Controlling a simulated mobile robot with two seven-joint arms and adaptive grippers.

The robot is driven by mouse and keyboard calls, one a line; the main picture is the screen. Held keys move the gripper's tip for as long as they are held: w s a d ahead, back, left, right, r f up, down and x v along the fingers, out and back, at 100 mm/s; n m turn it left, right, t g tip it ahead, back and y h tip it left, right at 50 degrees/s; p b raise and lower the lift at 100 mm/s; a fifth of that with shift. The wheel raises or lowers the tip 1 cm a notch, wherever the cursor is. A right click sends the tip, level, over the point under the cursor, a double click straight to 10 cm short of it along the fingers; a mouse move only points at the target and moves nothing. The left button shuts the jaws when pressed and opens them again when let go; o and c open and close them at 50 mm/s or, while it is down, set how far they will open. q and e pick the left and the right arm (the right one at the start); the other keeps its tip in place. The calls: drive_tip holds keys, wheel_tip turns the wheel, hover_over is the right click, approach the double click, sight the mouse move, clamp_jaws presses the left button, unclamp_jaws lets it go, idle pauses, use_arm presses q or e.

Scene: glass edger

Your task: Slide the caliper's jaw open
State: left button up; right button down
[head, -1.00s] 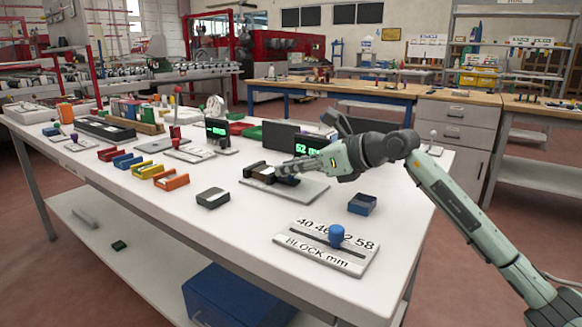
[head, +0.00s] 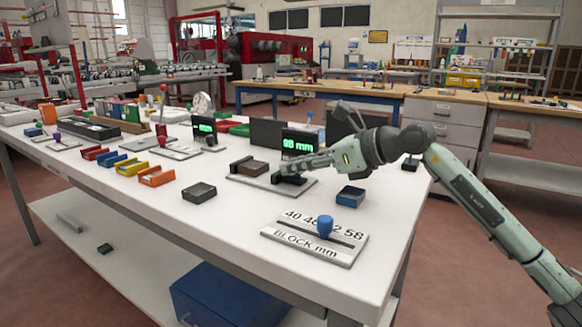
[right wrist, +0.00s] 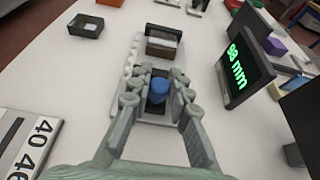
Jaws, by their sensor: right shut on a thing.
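The caliper (head: 262,184) is a grey base plate on the white table, with a brown block (head: 249,166) at its left end. Its dark sliding jaw carries a blue knob (right wrist: 160,88), and a clear gap lies between this jaw and the brown block (right wrist: 162,45). The display (head: 299,144) behind reads 98 mm in green. My right gripper (head: 288,174) reaches in from the right and is shut on the knob; in the right wrist view its fingers (right wrist: 158,90) stand either side of it. My left gripper is out of view.
A BLOCK mm scale plate (head: 290,243) with its own blue knob stands at the front. A small blue-sided box (head: 350,196) and a dark tray (head: 199,192) sit near the caliper. Coloured holders (head: 156,176) line the left. Table between them is bare.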

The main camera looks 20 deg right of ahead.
drive_tip(key=c, duration=1.4)
unclamp_jaws()
drive_tip(key=v, duration=1.2)
drive_tip(key=shift+r, duration=0.1)
